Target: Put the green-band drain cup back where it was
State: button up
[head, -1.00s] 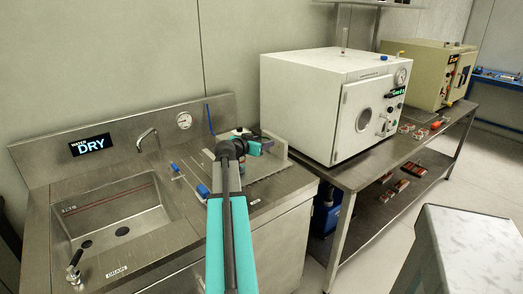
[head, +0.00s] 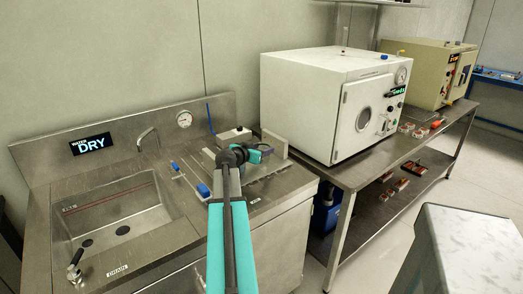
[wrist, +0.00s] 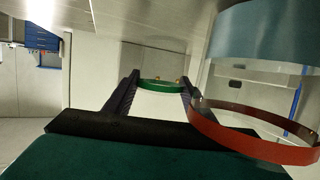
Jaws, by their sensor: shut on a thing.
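The green-band drain cup (wrist: 160,86) is pale with a green ring, seen in the wrist view between the two dark fingers of my gripper (wrist: 158,92). The fingers are shut on it, one on each side. In the head view my gripper (head: 264,149) is over the right part of the sink counter, near the metal plate there. The cup is too small or hidden to make out in the head view. I cannot tell whether its base touches a surface.
In the wrist view a red-banded cup (wrist: 230,140) and a blue-grey cylinder (wrist: 265,35) are close on the right. The sink (head: 120,225) lies left on the counter. Blue-handled tools (head: 203,190) lie between. A white box (head: 234,134) stands behind my gripper, the white oven (head: 330,100) to its right.

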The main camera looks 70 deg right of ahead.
jog(key=o, duration=1)
jog(key=shift+o, duration=0.2)
jog(key=shift+r, duration=0.15)
jog(key=b+v, duration=0.1)
jog(key=v, duration=1.1)
jog(key=shift+s, duration=0.1)
